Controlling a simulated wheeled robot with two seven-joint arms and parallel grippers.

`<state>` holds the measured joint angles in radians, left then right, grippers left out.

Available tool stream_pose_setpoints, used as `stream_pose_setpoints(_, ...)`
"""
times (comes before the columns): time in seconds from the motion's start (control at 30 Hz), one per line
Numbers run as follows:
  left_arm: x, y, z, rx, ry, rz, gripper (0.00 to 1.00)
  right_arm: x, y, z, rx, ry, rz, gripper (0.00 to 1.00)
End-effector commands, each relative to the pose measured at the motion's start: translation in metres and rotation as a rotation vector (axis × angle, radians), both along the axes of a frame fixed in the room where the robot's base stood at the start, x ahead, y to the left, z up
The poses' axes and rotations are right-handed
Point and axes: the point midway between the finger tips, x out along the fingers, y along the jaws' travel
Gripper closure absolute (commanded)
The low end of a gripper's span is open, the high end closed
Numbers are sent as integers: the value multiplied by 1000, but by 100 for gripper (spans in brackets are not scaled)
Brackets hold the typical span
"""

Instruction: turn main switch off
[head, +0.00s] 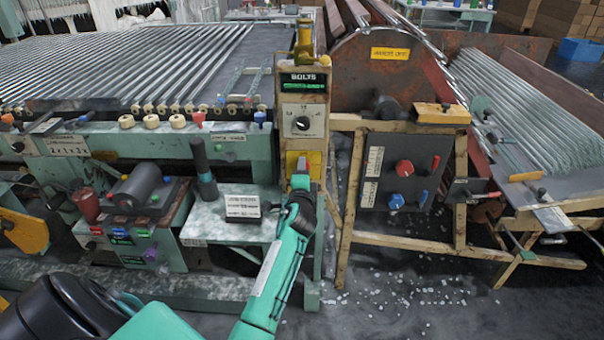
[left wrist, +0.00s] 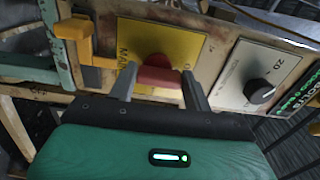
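The main switch is a red handle (left wrist: 158,80) on a yellow plate (left wrist: 195,45) marked "MAIN" in the left wrist view. Its bar lies roughly across the picture. My left gripper (left wrist: 160,78) is at the plate, with one finger on each side of the red handle. The fingers are apart; I cannot tell whether they touch the handle's ends. In the head view the yellow plate (head: 312,160) is low on the upright panel, and my left gripper (head: 300,180) is in front of it, hiding the switch. My right gripper is not in view.
A black dial (left wrist: 259,91) is beside the yellow plate, and a yellow lever (left wrist: 72,28) sticks out on its other side. A box with red and blue knobs (head: 375,178) hangs on a wooden frame to the right. A small table (head: 215,225) stands left.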

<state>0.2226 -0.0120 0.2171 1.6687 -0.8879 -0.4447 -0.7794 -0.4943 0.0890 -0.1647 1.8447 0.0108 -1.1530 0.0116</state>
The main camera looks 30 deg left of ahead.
Motion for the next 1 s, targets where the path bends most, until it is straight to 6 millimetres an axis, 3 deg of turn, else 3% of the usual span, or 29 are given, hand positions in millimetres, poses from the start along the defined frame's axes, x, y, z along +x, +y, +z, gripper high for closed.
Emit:
stream_pose_setpoints(0.03,0,0,-1,-2,2,1,41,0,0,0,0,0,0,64)
stream_pose_setpoints(0.1,0,0,-1,-2,1,1,29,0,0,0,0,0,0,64)
stream_pose_setpoints(0.53,-10,-6,-1,0,1,-1,29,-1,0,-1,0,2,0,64)
stream_pose_setpoints(1.0,-91,-56,-2,-2,3,0,29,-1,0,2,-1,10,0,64)
